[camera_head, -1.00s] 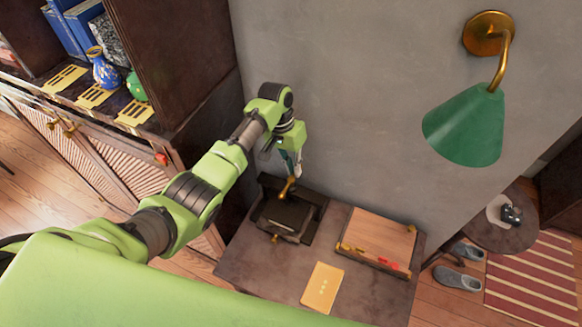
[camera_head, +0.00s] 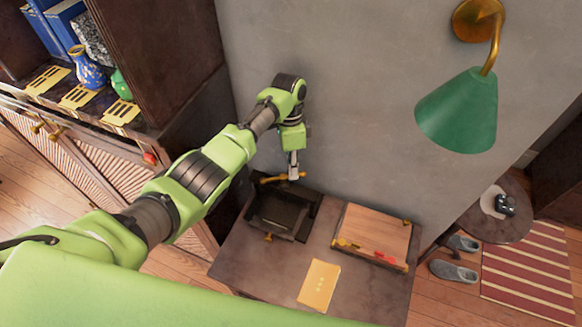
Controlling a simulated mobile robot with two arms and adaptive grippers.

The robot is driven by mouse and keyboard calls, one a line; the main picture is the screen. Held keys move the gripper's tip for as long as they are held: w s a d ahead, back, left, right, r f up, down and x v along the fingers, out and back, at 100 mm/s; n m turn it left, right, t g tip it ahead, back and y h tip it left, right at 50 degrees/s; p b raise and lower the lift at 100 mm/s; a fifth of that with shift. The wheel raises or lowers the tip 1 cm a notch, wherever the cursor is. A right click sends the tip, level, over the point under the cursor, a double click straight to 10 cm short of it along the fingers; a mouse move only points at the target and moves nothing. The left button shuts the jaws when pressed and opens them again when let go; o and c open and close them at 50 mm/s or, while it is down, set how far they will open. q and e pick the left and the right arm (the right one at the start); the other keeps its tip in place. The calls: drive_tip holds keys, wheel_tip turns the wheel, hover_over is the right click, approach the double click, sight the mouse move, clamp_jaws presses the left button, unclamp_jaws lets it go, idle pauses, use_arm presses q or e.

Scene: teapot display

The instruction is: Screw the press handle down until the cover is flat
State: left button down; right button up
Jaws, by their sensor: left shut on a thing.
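The dark press (camera_head: 312,210) stands at the back left of the table against the grey wall. Its black cover (camera_head: 280,211) lies inside the frame; whether it is flat cannot be told. The brass press handle (camera_head: 270,180) lies crosswise above the back of the press. My left gripper (camera_head: 293,176) points down from above and is shut on the handle near its right part. Its fingers are small in this view and hide some of the handle. My right gripper is not in view.
A wooden board (camera_head: 374,232) with red and brass bits lies right of the press on the table (camera_head: 250,262). A yellow card (camera_head: 319,284) lies in front. A green wall lamp (camera_head: 460,110) hangs at upper right. A shelf cabinet (camera_head: 165,50) stands left.

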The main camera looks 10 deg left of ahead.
use_arm(q)
drive_tip(key=m, duration=0.3)
drive_tip(key=shift+s+d, duration=0.2)
drive_tip(key=shift+s, duration=0.1)
drive_tip(key=m, duration=0.1)
drive_tip(key=m+y, duration=0.1)
drive_tip(key=shift+s+r+m+p, duration=0.1)
drive_tip(key=shift+s+m+p, duration=0.2)
drive_tip(key=shift+m+p, duration=0.1)
drive_tip(key=m, duration=0.1)
drive_tip(key=s+m, duration=0.1)
drive_tip(key=m, duration=0.1)
drive_tip(key=shift+y+p, duration=0.3)
drive_tip(key=shift+p, duration=0.05)
drive_tip(key=shift+s+a+m+y, duration=0.1)
drive_tip(key=shift+s+m+y, duration=0.1)
drive_tip(key=shift+m, duration=0.8)
drive_tip(key=shift+s+a+m+y, duration=0.1)
drive_tip(key=shift+s+m, duration=0.05)
drive_tip(key=shift+m, duration=0.85)
drive_tip(key=c, duration=2.2)
unclamp_jaws()
drive_tip(key=v, duration=1.2)
drive_tip(key=shift+s, duration=0.15)
